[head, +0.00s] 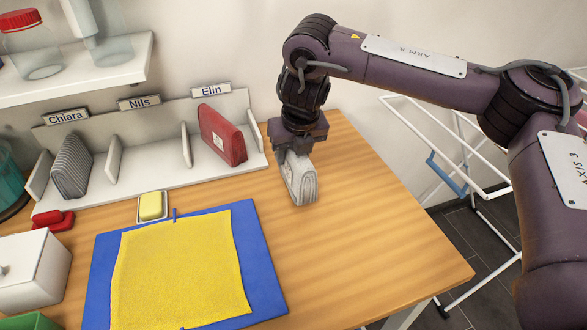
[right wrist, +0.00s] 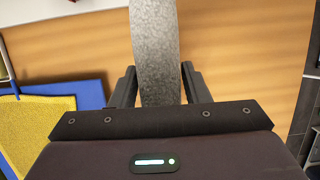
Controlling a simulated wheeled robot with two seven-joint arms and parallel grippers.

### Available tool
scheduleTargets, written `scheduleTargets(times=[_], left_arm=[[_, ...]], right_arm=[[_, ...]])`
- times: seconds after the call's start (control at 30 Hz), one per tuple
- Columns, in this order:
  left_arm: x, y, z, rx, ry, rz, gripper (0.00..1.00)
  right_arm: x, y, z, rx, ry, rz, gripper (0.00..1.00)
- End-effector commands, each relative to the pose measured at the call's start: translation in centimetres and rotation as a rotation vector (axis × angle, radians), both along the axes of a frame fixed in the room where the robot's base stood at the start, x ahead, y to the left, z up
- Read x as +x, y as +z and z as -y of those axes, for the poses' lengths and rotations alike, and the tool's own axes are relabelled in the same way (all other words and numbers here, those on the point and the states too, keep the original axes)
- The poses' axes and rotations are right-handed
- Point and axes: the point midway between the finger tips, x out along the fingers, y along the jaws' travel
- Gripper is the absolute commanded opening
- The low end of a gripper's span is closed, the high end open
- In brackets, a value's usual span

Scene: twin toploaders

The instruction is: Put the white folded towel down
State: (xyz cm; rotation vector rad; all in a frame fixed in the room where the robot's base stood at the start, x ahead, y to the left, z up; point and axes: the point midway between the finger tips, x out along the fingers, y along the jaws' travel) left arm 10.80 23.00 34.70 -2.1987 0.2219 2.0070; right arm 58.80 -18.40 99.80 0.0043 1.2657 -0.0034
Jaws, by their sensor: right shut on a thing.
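The white folded towel (head: 301,180) stands on edge at the wooden table, right of the name rack. In the head view its lower end is at or just above the tabletop; I cannot tell if it touches. My right gripper (head: 297,152) points down and is shut on the towel's upper part. In the right wrist view the towel (right wrist: 157,50) looks pale grey and runs up between the two dark fingers of the gripper (right wrist: 160,85). My left gripper is in neither view.
A rack (head: 150,165) labelled Chiara, Nils and Elin holds a grey striped towel (head: 71,167) and a red one (head: 222,136); the Nils slot is empty. A yellow cloth (head: 180,268) lies on a blue board (head: 262,262). The table (head: 370,235) is clear at right. A drying rack (head: 450,165) stands beyond.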

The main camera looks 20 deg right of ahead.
Motion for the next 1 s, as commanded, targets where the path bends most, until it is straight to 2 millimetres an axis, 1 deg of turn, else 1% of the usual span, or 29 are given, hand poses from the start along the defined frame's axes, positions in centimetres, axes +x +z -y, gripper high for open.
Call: scheduleTargets(times=[0.07, 0.3, 0.33, 0.7, 0.73, 0.87, 0.9, 1.0], left_arm=[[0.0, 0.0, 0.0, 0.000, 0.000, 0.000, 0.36], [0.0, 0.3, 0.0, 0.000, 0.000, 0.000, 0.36], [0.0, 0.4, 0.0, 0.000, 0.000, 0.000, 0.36], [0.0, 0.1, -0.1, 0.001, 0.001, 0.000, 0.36], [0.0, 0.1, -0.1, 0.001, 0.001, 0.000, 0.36], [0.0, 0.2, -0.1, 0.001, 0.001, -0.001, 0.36], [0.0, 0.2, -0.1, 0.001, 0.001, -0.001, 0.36], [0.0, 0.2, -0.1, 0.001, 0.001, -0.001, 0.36]], right_arm=[[0.0, -0.5, 0.0, 0.000, 0.000, 0.000, 0.12], [0.0, -3.8, 0.0, 0.000, 0.000, -0.001, 0.12], [0.0, -4.0, 0.0, 0.000, 0.000, 0.000, 0.12], [0.0, -4.6, 0.0, 0.001, 0.000, 0.000, 0.12], [0.0, -4.6, 0.0, 0.001, 0.000, -0.001, 0.45], [0.0, -4.6, 0.0, 0.000, 0.000, -0.001, 0.62], [0.0, -4.6, 0.0, 0.000, 0.000, -0.001, 0.64], [0.0, -4.6, 0.0, 0.000, 0.000, -0.001, 0.64]])
